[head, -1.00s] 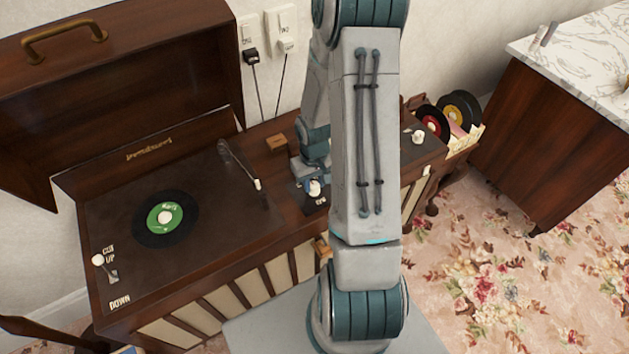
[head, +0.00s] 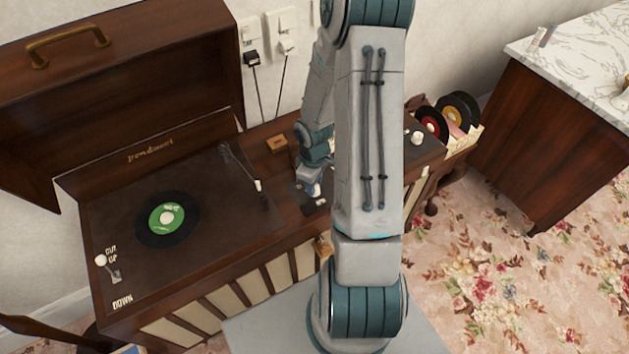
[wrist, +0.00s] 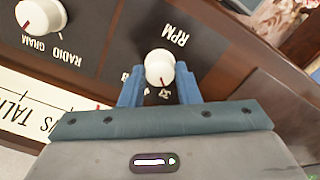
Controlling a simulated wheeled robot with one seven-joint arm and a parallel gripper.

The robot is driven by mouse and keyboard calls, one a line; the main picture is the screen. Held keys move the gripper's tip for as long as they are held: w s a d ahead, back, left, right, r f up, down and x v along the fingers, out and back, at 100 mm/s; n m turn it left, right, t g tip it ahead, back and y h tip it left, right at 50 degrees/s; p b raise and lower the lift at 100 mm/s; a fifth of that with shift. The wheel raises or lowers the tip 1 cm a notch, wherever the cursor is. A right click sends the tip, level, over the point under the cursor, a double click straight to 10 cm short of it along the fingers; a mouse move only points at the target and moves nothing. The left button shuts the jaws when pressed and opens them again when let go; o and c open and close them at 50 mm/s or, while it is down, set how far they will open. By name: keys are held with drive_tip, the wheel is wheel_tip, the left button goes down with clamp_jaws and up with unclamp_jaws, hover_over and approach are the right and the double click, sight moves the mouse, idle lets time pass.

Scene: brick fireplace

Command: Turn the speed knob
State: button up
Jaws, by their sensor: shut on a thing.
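The speed knob (wrist: 159,66) is a white round knob with a red pointer mark, on a dark panel labelled RPM. In the wrist view my gripper (wrist: 159,80) has its blue fingers on both sides of the knob and is shut on it. The lower part of the knob's surroundings, with its small numbers, is partly covered by my gripper. In the head view my gripper (head: 311,191) is down at the small dark panel (head: 318,206) right of the turntable, and it hides most of the knob.
A radio/gram knob (wrist: 41,16) sits on the neighbouring panel. The turntable (head: 167,218) with a green-labelled record, its tonearm (head: 240,166) and a cue lever (head: 102,261) are to the left. The raised lid (head: 130,100) stands behind. A box of records (head: 464,130) is at right.

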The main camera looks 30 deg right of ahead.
idle(0.4)
drive_tip(key=o, duration=1)
wheel_tip(320, 180, up, 14)
drive_tip(key=shift+f+p, duration=0.1)
drive_tip(key=shift+p, duration=0.9)
